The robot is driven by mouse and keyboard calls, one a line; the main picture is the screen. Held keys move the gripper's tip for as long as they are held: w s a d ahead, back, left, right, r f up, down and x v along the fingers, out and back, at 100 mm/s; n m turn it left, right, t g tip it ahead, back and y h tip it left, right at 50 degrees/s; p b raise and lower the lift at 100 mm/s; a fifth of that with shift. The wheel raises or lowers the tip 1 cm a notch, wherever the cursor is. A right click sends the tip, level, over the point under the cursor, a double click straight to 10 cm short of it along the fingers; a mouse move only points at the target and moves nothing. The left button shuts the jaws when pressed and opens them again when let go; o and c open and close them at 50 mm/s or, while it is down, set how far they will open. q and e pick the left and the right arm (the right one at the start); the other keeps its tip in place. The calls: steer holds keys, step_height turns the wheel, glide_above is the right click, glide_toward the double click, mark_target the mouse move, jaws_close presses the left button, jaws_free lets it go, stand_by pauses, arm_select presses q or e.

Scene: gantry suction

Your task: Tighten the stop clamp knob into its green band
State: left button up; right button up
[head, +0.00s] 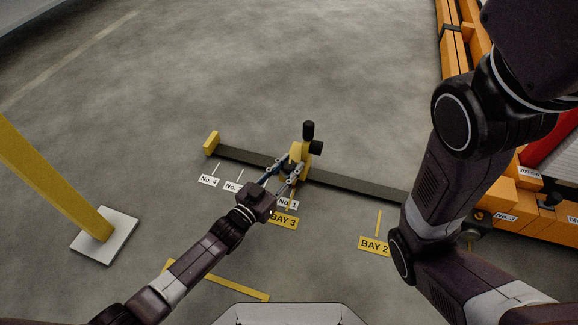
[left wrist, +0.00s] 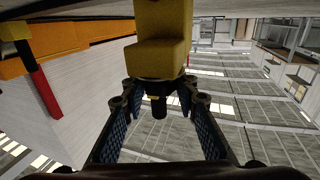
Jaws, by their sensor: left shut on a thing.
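The yellow stop clamp (head: 299,153) sits on the dark floor rail, with black parts at its top and right side. My left gripper (head: 287,172) is at its near side. In the left wrist view, the yellow clamp block (left wrist: 160,55) fills the top centre, with the dark clamp knob (left wrist: 158,90) below it. My left gripper's fingers (left wrist: 158,98) stand on both sides of this knob and are shut on it. No green band can be made out. My right arm crosses the right side of the head view, but its gripper does not show.
The dark rail (head: 350,183) runs across the floor to a yellow end block (head: 211,143). Floor labels include BAY 3 (head: 284,221) and BAY 2 (head: 374,246). A yellow post on a white base (head: 106,233) stands left. Floor beyond the rail is clear.

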arm_select(q)
steer(key=shift+w+a+f+m+g+h+b, duration=0.1)
steer(key=shift+m+g+h+b, duration=0.4)
steer(key=shift+m+g+h, duration=0.15)
steer(key=m+g+h+b, duration=0.2)
steer(key=g+h, duration=0.1)
steer(key=shift+f+m, duration=0.1)
steer(key=shift+m, duration=0.25)
steer(key=shift+m+g+h+b, duration=0.75)
steer(key=shift+m+g, duration=0.25)
steer(key=shift+g, duration=0.75)
steer(key=o, duration=1.2)
steer(key=shift+c, duration=0.2)
